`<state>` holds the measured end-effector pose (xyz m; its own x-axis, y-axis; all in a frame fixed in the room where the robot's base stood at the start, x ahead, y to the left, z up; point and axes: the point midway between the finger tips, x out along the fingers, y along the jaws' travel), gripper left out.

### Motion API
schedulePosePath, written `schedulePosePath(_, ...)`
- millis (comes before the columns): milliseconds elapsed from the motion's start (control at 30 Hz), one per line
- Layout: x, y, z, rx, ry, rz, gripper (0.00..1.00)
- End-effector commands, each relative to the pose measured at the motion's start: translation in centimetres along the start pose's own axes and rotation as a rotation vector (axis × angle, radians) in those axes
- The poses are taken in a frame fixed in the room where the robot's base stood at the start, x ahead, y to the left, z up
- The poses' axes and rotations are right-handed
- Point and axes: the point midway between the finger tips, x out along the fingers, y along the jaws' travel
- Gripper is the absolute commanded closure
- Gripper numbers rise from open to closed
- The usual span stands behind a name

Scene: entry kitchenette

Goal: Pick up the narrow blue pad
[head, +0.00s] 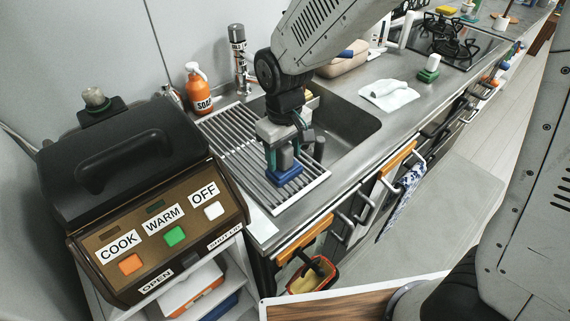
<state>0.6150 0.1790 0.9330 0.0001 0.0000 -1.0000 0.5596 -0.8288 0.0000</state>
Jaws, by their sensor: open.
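The blue pad (285,178) lies on the grey slatted drying rack (232,150) beside the sink. My gripper (284,165) points down right at the pad, with its fingertips at or just above it. The jaws are open. I cannot tell whether the fingers touch the pad. The fingers hide the pad's upper part and far side.
The sink basin (352,132) is right of the rack. An orange soap bottle (199,90) and a silver-black can (239,62) stand behind. A brown cooker (150,215) with buttons fills the left. A white cloth (388,95) lies on the counter at right.

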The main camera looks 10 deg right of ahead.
Motion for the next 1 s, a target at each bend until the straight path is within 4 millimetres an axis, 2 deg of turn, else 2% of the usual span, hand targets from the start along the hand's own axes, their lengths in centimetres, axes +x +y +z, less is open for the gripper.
schedulePosePath(167,0.0,0.0,0.0,0.000,0.000,0.000,0.44)
schedulePosePath(200,0.0,0.0,0.0,0.000,0.000,0.000,0.49)
schedulePosePath(367,0.0,0.0,0.0,0.000,0.000,0.000,0.93)
schedulePosePath(433,0.0,0.0,0.0,0.000,0.000,0.000,0.93)
schedulePosePath(467,0.0,0.0,0.0,0.000,0.000,0.000,0.97)
schedulePosePath(767,-0.4,0.0,0.0,0.000,0.001,0.000,0.97)
schedulePosePath(1000,-2.8,0.0,0.0,0.000,0.004,0.000,0.97)
